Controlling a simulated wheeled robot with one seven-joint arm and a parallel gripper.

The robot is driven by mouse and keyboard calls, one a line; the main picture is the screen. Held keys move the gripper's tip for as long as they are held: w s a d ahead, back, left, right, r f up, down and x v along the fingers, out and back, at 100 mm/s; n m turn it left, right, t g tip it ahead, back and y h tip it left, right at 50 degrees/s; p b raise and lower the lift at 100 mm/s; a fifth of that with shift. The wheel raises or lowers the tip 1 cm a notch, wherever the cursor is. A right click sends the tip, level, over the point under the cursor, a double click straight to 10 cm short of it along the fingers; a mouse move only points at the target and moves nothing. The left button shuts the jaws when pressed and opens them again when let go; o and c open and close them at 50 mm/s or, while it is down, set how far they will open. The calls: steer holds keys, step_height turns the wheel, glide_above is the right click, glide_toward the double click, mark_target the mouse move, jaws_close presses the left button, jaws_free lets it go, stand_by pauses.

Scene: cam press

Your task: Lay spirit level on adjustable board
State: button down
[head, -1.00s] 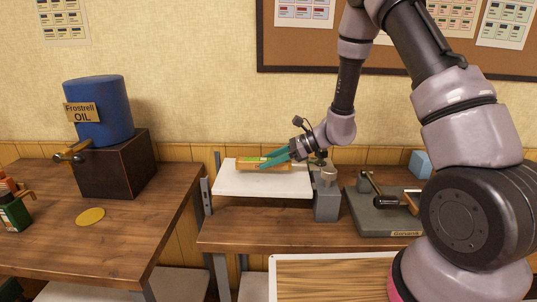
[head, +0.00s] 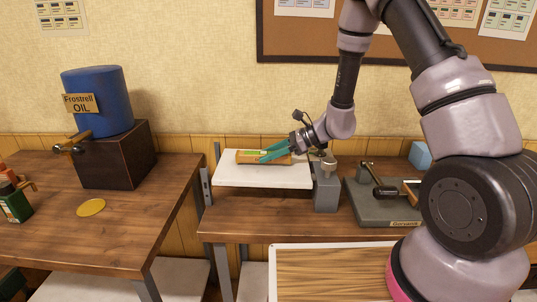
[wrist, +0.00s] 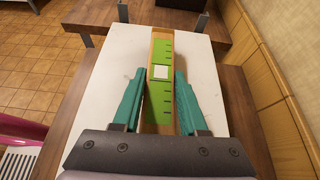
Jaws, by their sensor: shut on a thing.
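The spirit level (head: 246,156) is an orange-brown bar with a green marked face. It lies lengthwise over the white adjustable board (head: 262,180), on it or very close above it; I cannot tell which. My gripper (head: 266,155) has teal fingers shut on the level near its right part in the head view. In the wrist view my gripper (wrist: 152,84) has one finger on each side of the level (wrist: 160,52), with its green face, black marks and pale square window upward. The board (wrist: 105,80) shows on both sides of it. The level's near end is hidden by my gripper.
A grey post (head: 326,192) stands at the board's right end. A grey device with a handle (head: 383,208) is further right on the bench. A blue oil barrel (head: 98,100) on a dark box (head: 117,158) stands on the left table. The bench front is clear.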

steer(key=shift+f, duration=0.4)
steer(key=shift+c, duration=1.8)
jaws_free()
steer(key=v, duration=1.1)
steer(key=s+d+r+n+t+h, duration=0.2)
steer(key=s+d+r+n+h, duration=0.1)
steer(key=r, duration=0.6)
steer(key=s+d+r+n+t+h, duration=0.2)
steer(key=s+d+r+n+h, duration=0.2)
steer(key=s, duration=0.6)
steer(key=s+d+r+n+t+h, duration=0.2)
steer(key=s+d+r+n, duration=0.4)
steer(key=r, duration=0.7)
steer(key=shift+d+r+n+t+h, duration=0.3)
steer(key=shift+d+n+t+h, duration=0.1)
steer(key=shift+d+h, duration=0.5)
